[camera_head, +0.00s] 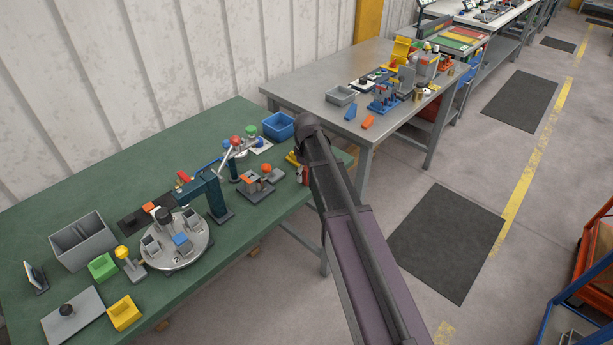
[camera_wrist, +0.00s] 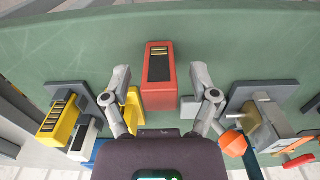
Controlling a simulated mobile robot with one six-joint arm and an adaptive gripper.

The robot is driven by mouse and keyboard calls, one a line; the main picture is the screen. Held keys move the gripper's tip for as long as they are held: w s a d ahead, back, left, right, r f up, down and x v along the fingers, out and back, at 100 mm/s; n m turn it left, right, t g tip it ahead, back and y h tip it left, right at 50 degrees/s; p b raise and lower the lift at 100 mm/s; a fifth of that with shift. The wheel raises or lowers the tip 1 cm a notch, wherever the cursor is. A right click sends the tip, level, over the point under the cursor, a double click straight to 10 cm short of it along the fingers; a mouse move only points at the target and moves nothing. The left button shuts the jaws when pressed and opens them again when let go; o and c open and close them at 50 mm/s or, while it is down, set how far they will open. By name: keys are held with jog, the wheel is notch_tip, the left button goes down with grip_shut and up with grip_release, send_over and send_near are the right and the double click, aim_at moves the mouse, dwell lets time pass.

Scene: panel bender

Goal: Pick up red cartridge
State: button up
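The red cartridge (camera_wrist: 158,76) stands on the green table in the wrist view, with a dark slotted panel on its top. My gripper (camera_wrist: 155,102) is open, with one finger on each side of the near part of the cartridge and visible gaps between. Nothing is held. In the head view a small red part, likely the cartridge (camera_head: 303,175), shows just left of my arm. My gripper is hidden behind the arm there.
In the wrist view a yellow block (camera_wrist: 58,118) is on the left and a grey fixture with an orange ball (camera_wrist: 232,143) is on the right. The head view shows a blue bin (camera_head: 278,126) behind, and a rotary fixture (camera_head: 177,250) and grey bin (camera_head: 83,241) to the left.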

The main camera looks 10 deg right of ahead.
grip_shut()
jog(key=shift+r, duration=0.2)
notch_tip(320, 180, up, 3)
jog(key=p, duration=0.3)
jog(key=shift+f, duration=0.1)
jog(key=s+r+p, duration=0.1)
jog(key=s+p, duration=0.1)
jog(key=s, duration=1.4)
jog(key=shift+d+r, duration=0.2)
jog(key=shift+r, duration=0.2)
